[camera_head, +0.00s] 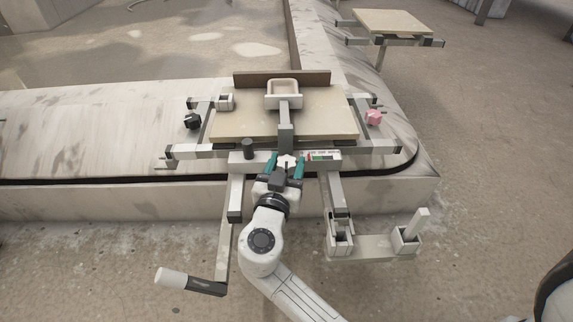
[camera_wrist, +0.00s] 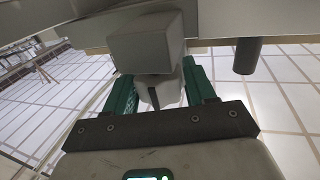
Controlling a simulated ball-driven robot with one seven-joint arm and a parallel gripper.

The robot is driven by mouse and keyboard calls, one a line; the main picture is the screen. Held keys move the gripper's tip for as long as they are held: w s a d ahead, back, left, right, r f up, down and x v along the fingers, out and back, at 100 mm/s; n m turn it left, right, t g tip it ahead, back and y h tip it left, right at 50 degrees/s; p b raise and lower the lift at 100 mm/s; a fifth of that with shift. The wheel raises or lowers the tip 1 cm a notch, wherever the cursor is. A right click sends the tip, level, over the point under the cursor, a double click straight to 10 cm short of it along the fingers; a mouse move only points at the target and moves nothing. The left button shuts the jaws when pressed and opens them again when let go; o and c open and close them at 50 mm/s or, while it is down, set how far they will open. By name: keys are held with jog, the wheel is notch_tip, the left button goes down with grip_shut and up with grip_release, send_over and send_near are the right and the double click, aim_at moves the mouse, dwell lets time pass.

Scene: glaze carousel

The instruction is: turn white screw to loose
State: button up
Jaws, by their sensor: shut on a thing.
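The white screw (camera_head: 287,161) is a small lobed knob at the front middle of the carousel frame, below a grey upright post. My gripper (camera_head: 285,167) has its two teal fingers on either side of it and is shut on it. In the wrist view the white screw (camera_wrist: 163,95) shows between the teal fingers (camera_wrist: 160,92), under a grey square block that hides its upper part. A marker strip (camera_head: 323,156) with red, green and white patches lies just right of the screw. I cannot read its position on that strip.
A black knob (camera_head: 192,121) sits on the left and a pink knob (camera_head: 374,117) on the right. A dark peg (camera_head: 248,148) stands close left of my gripper. A crank handle (camera_head: 172,278) juts out front left. A bracket with holders (camera_head: 372,250) is front right.

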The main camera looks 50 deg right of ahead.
jog(key=shift+f+n+t+b, duration=0.1)
jog(key=shift+n+t+b, duration=0.2)
